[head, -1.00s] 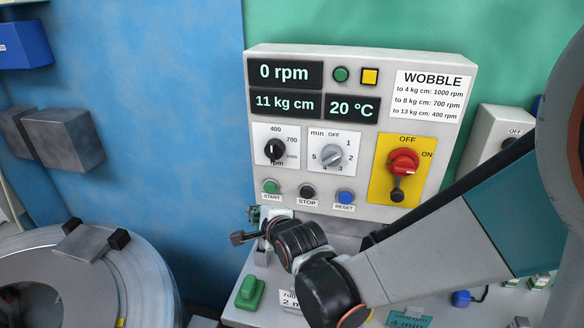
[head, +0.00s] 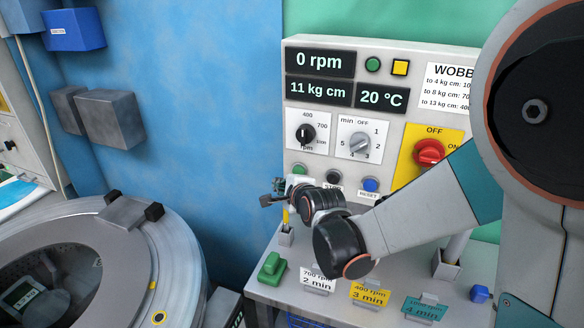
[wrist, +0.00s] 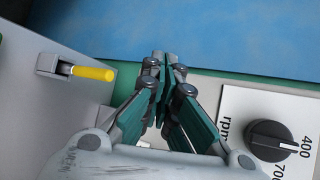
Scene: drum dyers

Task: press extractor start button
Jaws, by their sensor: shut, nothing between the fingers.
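The extractor's grey control panel (head: 345,190) stands at the back, with its display reading 0 rpm. The green START button (head: 300,170) is at the lower left of the panel, and its label is covered by my gripper. My gripper (head: 272,194) is shut and empty, just below and left of the button in the head view. In the wrist view the fingertips (wrist: 166,60) are together, and the button is hidden behind the gripper. I cannot tell the gap between fingers and panel.
STOP (head: 333,177) and the blue RESET button (head: 370,185) sit right of START. The rpm dial (head: 305,134) is above. The drum (head: 90,250) is at lower left.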

